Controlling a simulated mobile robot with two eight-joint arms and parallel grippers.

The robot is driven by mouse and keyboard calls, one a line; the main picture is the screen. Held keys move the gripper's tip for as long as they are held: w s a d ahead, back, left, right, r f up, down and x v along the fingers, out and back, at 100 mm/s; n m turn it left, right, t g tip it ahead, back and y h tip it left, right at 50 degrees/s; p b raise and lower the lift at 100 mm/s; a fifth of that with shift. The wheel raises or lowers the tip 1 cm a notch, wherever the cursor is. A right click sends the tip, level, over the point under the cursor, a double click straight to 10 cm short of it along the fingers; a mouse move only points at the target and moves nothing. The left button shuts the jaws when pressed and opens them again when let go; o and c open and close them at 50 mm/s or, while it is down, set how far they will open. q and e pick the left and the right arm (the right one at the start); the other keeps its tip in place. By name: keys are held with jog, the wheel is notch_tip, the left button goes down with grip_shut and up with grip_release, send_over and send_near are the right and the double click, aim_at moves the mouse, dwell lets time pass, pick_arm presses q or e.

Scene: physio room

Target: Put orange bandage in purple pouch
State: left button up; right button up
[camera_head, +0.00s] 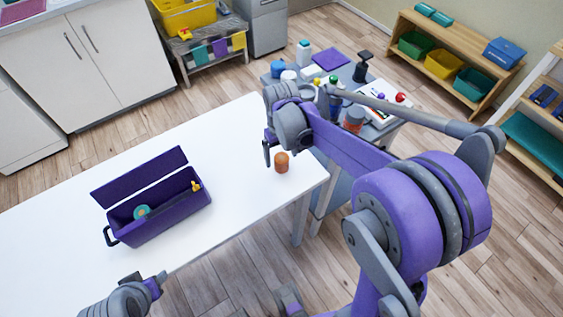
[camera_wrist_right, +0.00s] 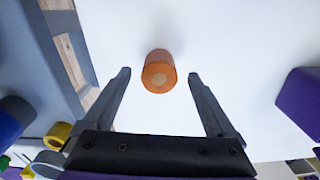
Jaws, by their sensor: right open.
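The orange bandage (camera_head: 281,162) is a small upright roll on the white table, near its right end. In the right wrist view the bandage (camera_wrist_right: 160,71) sits just beyond and between the fingertips. My right gripper (camera_wrist_right: 160,75) is open and empty, with its fingers on either side of the line to the roll. In the head view the right gripper (camera_head: 271,150) is beside the bandage. The purple pouch (camera_head: 160,222) stands open on the table to the left, its lid raised at the back. My left gripper (camera_head: 150,283) is at the table's front edge; its fingers are not clear.
A teal roll (camera_head: 142,212) and a small yellow item (camera_head: 196,186) are in or at the pouch. The white table (camera_head: 235,215) is clear between pouch and bandage. A grey side table (camera_head: 343,75) with bottles and other items stands beyond the right end.

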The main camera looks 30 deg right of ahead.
jog(key=shift+f, duration=1.45)
grip_shut()
